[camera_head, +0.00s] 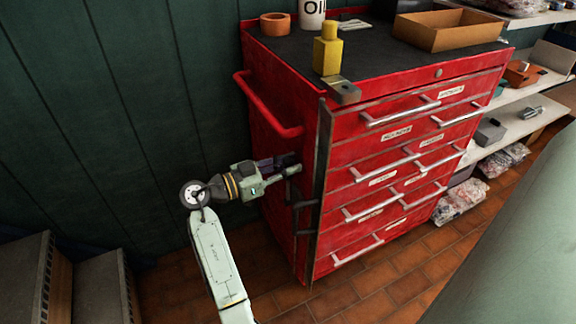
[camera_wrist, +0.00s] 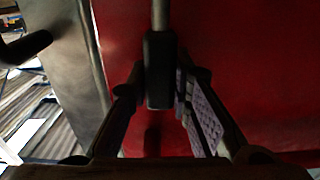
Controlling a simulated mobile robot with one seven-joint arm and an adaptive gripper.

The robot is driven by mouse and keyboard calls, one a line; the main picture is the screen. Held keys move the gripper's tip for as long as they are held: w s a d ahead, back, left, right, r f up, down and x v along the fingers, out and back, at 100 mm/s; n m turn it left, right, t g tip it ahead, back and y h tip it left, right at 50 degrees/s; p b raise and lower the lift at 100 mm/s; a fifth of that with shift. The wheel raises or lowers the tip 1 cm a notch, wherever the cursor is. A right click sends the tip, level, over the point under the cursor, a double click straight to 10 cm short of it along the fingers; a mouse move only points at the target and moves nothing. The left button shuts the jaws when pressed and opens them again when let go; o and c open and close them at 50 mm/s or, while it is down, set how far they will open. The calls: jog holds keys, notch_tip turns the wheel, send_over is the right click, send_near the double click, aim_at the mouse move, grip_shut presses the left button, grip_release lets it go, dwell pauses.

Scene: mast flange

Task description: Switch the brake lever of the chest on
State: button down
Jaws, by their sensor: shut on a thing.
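The red chest (camera_head: 277,205) stands against the dark green wall, its left side towards my arm. My gripper (camera_head: 289,165) is at that side, near the front edge. In the wrist view the brake lever shows as a black grip (camera_wrist: 159,72) on a thin metal rod (camera_wrist: 160,14). My gripper (camera_wrist: 160,90) has one finger on each side of the black grip and is shut on it. The red side panel fills the background there. In the head view the lever is hidden or too small to make out at my gripper.
A red side handle (camera_head: 266,108) sticks out above my gripper. Dark handles (camera_head: 304,204) stand by the chest's front edge below it. A yellow bottle (camera_head: 327,50) and an open cardboard box (camera_head: 447,30) stand on top. Shelves (camera_head: 521,125) are at right. Tiled floor (camera_head: 176,285) lies below.

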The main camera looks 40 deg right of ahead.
aim_at(283, 153)
dwell(0.3)
jog(key=shift+w+d+f+n+b, duration=0.1)
jog(key=shift+w+n+b, duration=0.1)
jog(key=shift+w+n, duration=0.3)
jog(key=shift+w+d+f+n+b, duration=0.1)
jog(key=shift+w+n+b, duration=0.15)
jog(key=shift+w, duration=0.3)
jog(key=w+f+n+b, duration=0.1)
jog(key=w+n, duration=0.1)
jog(key=w+d+f+n+b, duration=0.1)
jog(key=w+f+n, duration=0.1)
jog(key=w+n, duration=0.1)
jog(key=w+d+f+n+b, duration=0.1)
jog(key=w+n, duration=0.2)
jog(key=shift+w+f+n, duration=0.15)
jog(key=shift+f+n, duration=0.1)
jog(key=shift+f, duration=0.15)
jog(key=shift+w+d+f+n+b, duration=0.2)
jog(key=shift+w+f+n+b, duration=0.2)
jog(key=shift+w+f+n, duration=0.4)
jog(key=shift+s+f+n, duration=0.15)
jog(key=shift+n, duration=0.15)
jog(key=c, duration=1.4)
grip_release()
jog(key=shift+c, duration=0.2)
jog(key=shift+a, duration=0.15)
jog(key=v, duration=1.1)
jog(key=shift+w+a, duration=0.25)
jog(key=shift+a, duration=0.1)
